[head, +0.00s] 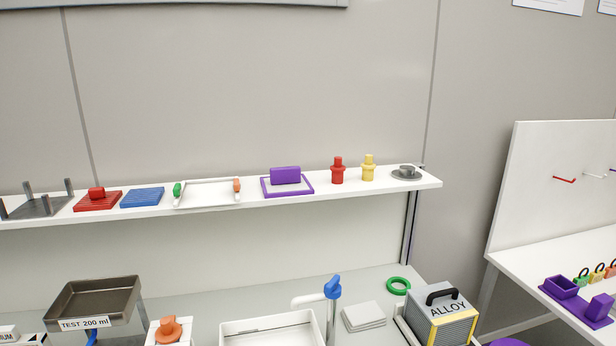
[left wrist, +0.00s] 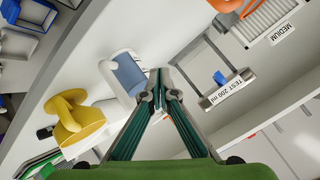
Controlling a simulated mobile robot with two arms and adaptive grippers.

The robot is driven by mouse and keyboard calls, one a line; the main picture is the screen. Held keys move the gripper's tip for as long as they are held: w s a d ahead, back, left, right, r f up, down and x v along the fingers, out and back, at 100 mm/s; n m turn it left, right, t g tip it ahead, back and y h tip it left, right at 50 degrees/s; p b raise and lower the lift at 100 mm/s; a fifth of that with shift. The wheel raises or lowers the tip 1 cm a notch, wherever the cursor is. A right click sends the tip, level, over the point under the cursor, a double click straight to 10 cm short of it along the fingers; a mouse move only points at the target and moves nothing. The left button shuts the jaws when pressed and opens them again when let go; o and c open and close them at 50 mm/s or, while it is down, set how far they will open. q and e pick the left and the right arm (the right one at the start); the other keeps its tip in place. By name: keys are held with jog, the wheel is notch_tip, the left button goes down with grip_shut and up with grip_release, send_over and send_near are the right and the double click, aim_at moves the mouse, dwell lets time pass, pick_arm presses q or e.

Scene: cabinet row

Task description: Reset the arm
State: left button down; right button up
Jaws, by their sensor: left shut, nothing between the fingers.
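My left gripper (left wrist: 159,82) shows in the left wrist view, coming up from the bottom edge over the green part of my wrist. Its two dark green fingers meet at the tips, so it is shut, with nothing between them. The tips overlap a white holder with a blue-grey panel (left wrist: 128,73) in the picture; I cannot tell the distance. Neither gripper shows in the head view.
A white shelf (head: 255,196) carries several small items. A yellow cup-like object (left wrist: 75,122) lies left of my fingers.

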pick_arm(q)
jog(key=s+d+f+n+g+h, duration=0.15)
jog(key=s+d+g, duration=0.3)
jog(key=d, duration=0.55)
jog(key=s+d+f+n+g+h, duration=0.1)
jog(key=s+d+f+g+h, duration=0.3)
jog(key=d, duration=0.6)
jog(key=s+f+y+b, duration=0.25)
jog(key=f+b, duration=0.35)
jog(key=f, duration=2.5)
jog(key=s+a+f+b, duration=0.2)
jog(key=s+f, duration=0.6)
jog(key=f, duration=0.1)
jog(key=s+a+f+b, duration=0.1)
jog(key=s+f+b, duration=0.1)
jog(key=s+f, duration=0.7)
jog(key=shift+s+a+f+g+h, duration=0.25)
jog(key=shift+a+f+g+h, duration=0.15)
jog(key=shift+f+g, duration=0.05)
jog(key=shift+m, duration=0.25)
